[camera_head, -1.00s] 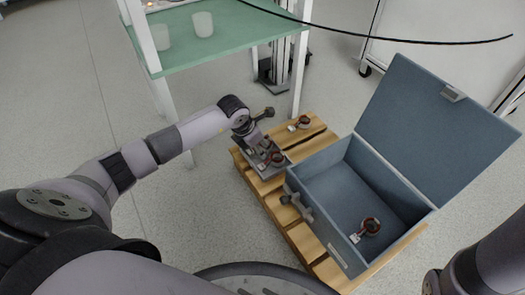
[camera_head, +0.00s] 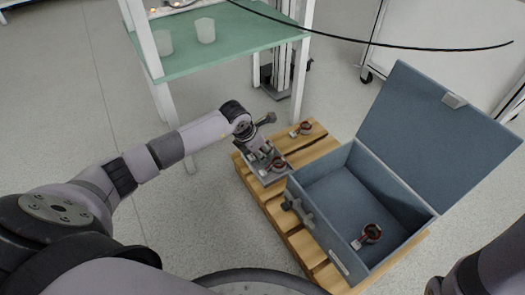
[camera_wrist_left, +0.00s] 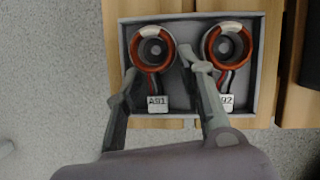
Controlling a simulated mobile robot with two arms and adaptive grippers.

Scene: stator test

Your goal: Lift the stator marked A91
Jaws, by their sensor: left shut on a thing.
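The stator marked A91 (camera_wrist_left: 152,48) is a red-brown ring with a white patch, wires and a white tag, in the left half of a grey tray (camera_wrist_left: 180,116). My left gripper (camera_wrist_left: 158,62) has one finger on each side of it and is shut on it. A second stator, with a tag ending in 92 (camera_wrist_left: 228,45), lies beside it on the right. In the head view my left gripper (camera_head: 259,154) is over the tray (camera_head: 268,179) and largely hides A91. My right gripper is out of view.
The tray stands on a wooden pallet (camera_head: 275,208). An open blue-grey box (camera_head: 325,166) holds another stator (camera_head: 371,233). One more stator (camera_head: 302,128) lies on the pallet behind the tray. A green-topped table (camera_head: 225,42) with white cups (camera_head: 205,30) stands at the back.

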